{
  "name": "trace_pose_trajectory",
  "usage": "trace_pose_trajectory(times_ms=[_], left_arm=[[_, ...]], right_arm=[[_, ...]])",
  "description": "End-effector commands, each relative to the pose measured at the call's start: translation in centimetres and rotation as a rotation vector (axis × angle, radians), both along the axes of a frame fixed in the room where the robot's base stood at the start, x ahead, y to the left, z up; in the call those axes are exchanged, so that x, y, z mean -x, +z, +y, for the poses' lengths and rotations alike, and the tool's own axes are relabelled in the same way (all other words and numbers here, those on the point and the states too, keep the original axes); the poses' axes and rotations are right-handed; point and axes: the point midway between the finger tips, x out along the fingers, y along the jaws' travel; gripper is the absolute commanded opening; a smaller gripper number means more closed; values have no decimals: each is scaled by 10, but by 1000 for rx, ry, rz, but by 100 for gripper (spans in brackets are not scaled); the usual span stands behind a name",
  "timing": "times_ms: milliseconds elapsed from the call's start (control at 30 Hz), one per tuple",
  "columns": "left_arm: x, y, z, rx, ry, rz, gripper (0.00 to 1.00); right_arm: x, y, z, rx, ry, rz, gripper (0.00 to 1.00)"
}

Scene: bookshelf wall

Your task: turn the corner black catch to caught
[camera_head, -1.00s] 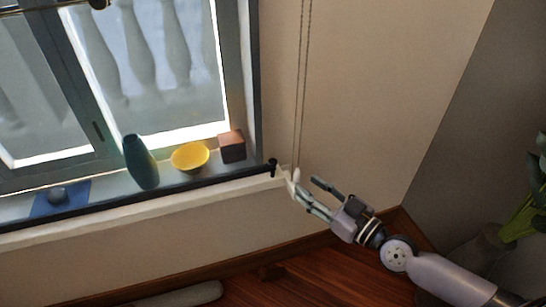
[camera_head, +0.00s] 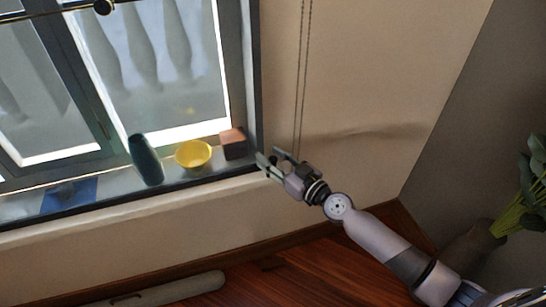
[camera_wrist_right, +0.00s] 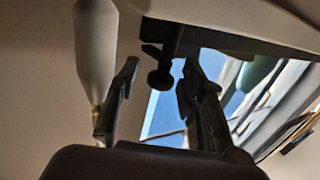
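The corner black catch (camera_wrist_right: 162,62) shows in the right wrist view as a small dark stem with a rounded end, under the edge of the sill. It stands between the two spread fingers of my right gripper (camera_wrist_right: 160,77), with gaps visible on both sides. In the head view my right gripper (camera_head: 269,157) is at the right end of the window sill, and its fingers largely hide the catch there. I cannot tell the catch's turned position. My left gripper is not in view.
A reddish block (camera_head: 233,143), a yellow bowl (camera_head: 193,155), a dark teal vase (camera_head: 146,160) and a blue mat (camera_head: 70,195) are on the sill (camera_head: 110,205). A cord (camera_head: 300,80) hangs by the gripper; its pale pull (camera_wrist_right: 96,50) is beside one finger. A plant (camera_head: 525,205) stands right.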

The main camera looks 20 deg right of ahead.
Motion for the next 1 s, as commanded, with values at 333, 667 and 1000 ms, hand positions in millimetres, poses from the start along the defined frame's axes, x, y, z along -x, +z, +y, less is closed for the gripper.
trace_pose_trajectory(times_ms=[333,667,1000], left_arm=[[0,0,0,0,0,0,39],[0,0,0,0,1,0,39],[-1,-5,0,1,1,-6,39]], right_arm=[[0,0,0,0,0,0,26],[0,0,-1,1,0,0,4],[0,-2,-1,1,7,-3,0]])
